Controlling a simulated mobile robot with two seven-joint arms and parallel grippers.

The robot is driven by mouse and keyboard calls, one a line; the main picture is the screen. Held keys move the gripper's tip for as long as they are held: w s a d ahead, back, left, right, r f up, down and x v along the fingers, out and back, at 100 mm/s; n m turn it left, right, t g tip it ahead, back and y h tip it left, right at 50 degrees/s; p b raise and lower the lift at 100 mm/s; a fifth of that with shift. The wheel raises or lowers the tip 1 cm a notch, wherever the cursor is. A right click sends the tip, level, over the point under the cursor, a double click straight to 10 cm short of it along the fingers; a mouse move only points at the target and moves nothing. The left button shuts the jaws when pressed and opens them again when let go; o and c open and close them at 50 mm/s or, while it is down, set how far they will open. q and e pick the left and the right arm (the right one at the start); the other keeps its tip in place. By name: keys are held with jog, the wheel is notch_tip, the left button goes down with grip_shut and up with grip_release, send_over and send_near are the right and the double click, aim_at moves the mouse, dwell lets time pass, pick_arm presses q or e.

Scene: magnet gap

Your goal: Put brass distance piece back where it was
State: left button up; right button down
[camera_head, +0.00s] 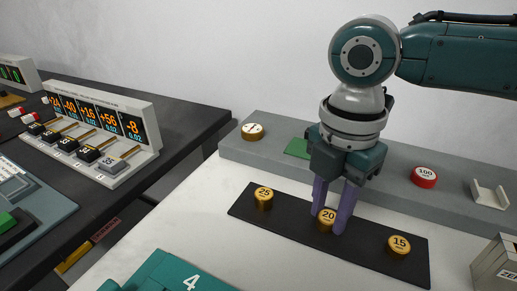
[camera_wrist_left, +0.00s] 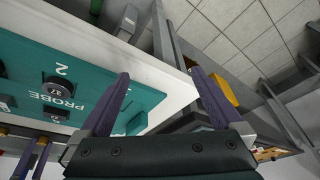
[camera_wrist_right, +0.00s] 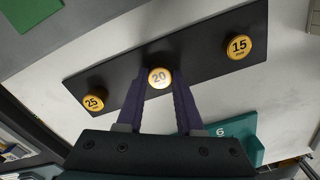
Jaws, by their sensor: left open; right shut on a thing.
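Three brass distance pieces stand on a black strip (camera_head: 290,221): the 25 piece (camera_head: 264,198) at the left, the 20 piece (camera_head: 326,219) in the middle and the 15 piece (camera_head: 399,246) at the right. My right gripper (camera_head: 332,224) reaches down from above and is shut on the 20 piece, its purple fingers on either side. The right wrist view also shows the 20 piece (camera_wrist_right: 159,78) between the fingertips, at the strip's middle. Whether it touches the strip is hard to tell. My left gripper (camera_wrist_left: 160,82) is open and empty, above the edge of a teal plate (camera_wrist_left: 135,95).
A grey ledge (camera_head: 400,200) behind the strip carries a white-topped brass piece (camera_head: 252,131), a green pad (camera_head: 298,148), a red 100 piece (camera_head: 424,176) and a white cradle (camera_head: 489,193). A grey block (camera_head: 496,262) stands at right. A display unit (camera_head: 110,125) stands on the dark left bench.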

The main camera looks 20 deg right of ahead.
aim_at(327, 216)
jog(key=shift+f, duration=0.15)
jog(key=c, duration=0.5)
grip_release()
jog(key=shift+c, duration=0.2)
notch_tip(327, 216, up, 12)
jog(key=p, duration=0.2)
jog(key=shift+r+p, duration=0.2)
jog(key=shift+p, duration=0.2)
jog(key=shift+w, duration=0.1)
